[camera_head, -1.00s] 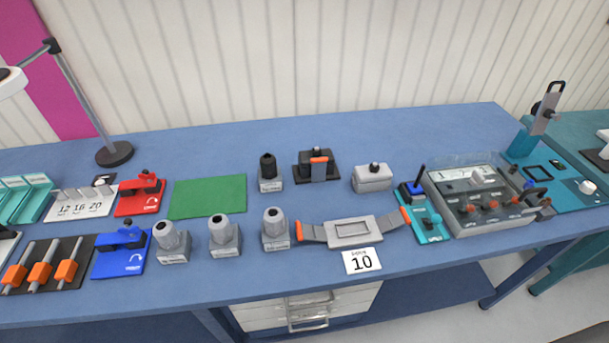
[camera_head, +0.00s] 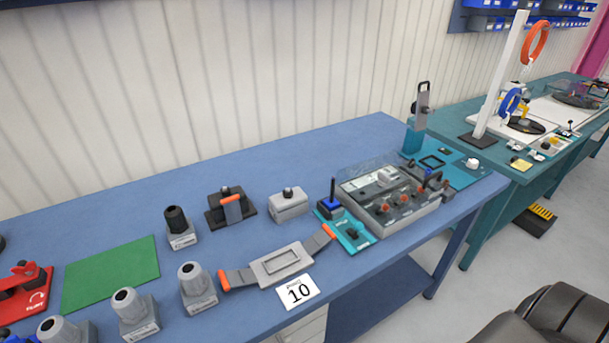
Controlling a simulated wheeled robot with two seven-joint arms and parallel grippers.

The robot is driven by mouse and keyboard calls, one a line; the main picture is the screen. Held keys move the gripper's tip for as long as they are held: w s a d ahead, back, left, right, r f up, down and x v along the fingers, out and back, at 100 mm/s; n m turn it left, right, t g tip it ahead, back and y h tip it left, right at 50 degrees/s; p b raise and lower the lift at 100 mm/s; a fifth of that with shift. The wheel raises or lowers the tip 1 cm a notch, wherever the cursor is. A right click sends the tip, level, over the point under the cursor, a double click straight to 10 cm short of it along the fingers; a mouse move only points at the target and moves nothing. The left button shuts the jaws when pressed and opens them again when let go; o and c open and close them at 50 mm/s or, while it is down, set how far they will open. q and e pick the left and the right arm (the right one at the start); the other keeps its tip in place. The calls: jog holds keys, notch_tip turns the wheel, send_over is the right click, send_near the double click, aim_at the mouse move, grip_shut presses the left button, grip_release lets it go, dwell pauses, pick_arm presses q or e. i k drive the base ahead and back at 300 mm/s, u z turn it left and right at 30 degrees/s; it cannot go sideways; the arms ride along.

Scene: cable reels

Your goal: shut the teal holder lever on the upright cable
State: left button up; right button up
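A small teal holder (camera_head: 352,244) lies on the blue bench, with a dark lever or knob on it. Beside it a blue block with a thin dark upright piece (camera_head: 333,190) stands up. It is too small to tell whether this is the upright cable or how the lever sits. Another teal stand (camera_head: 412,140) with an upright grey plate (camera_head: 423,102) is at the bench's far right end. On the teal bench a teal-edged plate (camera_head: 541,147) carries small parts too small to make out. Neither of my grippers is in view.
The blue bench (camera_head: 130,215) carries a green mat (camera_head: 110,273), several grey blocks and a grey control box (camera_head: 390,200). A teal bench (camera_head: 470,125) stands right, with a white post (camera_head: 503,75), orange coil (camera_head: 536,43) and blue coil (camera_head: 511,103). A black chair (camera_head: 560,318) stands on the floor.

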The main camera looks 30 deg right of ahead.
aim_at(359, 226)
jog(key=u, duration=0.25)
jog(key=k, duration=0.75)
jog(key=z, duration=0.9)
jog(key=i, duration=0.5)
